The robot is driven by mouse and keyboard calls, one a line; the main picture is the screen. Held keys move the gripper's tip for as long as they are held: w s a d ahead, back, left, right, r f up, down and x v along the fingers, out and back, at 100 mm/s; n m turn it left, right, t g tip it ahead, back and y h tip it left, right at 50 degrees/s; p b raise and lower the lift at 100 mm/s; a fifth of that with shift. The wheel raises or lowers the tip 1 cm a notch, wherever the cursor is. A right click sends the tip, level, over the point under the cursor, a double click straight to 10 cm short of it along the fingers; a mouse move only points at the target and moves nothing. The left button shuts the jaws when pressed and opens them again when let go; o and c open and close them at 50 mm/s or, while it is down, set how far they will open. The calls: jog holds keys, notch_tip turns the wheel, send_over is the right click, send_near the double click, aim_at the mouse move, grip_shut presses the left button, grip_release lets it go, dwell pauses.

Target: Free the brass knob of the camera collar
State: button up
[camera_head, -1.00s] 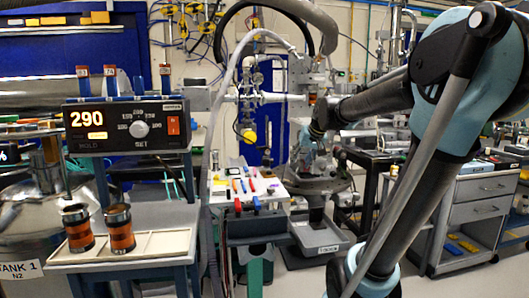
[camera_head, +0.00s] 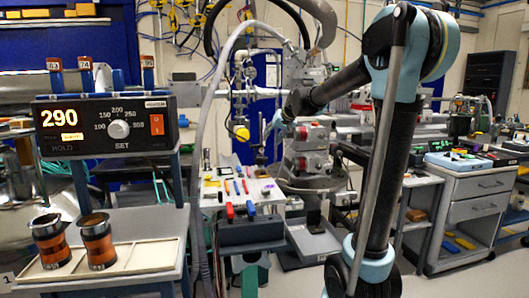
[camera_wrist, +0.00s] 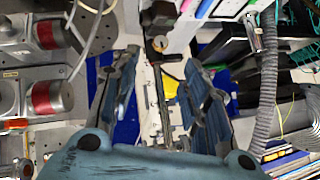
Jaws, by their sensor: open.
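My gripper (camera_wrist: 160,68) is open, its two dark fingers spread apart with nothing between the tips. A small brass-coloured round piece (camera_wrist: 160,43) shows just beyond and between the fingertips in the wrist view; it looks like the brass knob, on a dark fitting along a pale rail. I see no finger touching it. In the head view my gripper (camera_head: 268,131) is small and dark, in front of the grey beamline equipment. The knob and the collar are too small to make out there.
A tool tray (camera_head: 208,203) with pens and clamps lies below my gripper. Red-banded grey cylinders (camera_wrist: 45,98) stand at left in the wrist view, and a ribbed grey hose (camera_wrist: 268,85) runs at right. A heater box (camera_head: 105,128) reads 290 at left.

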aim_at(262, 150)
jog(key=x, duration=1.1)
jog(key=shift+w+a+f, duration=0.2)
jog(key=shift+a+f, duration=0.05)
jog(key=shift+f, duration=0.05)
grip_shut()
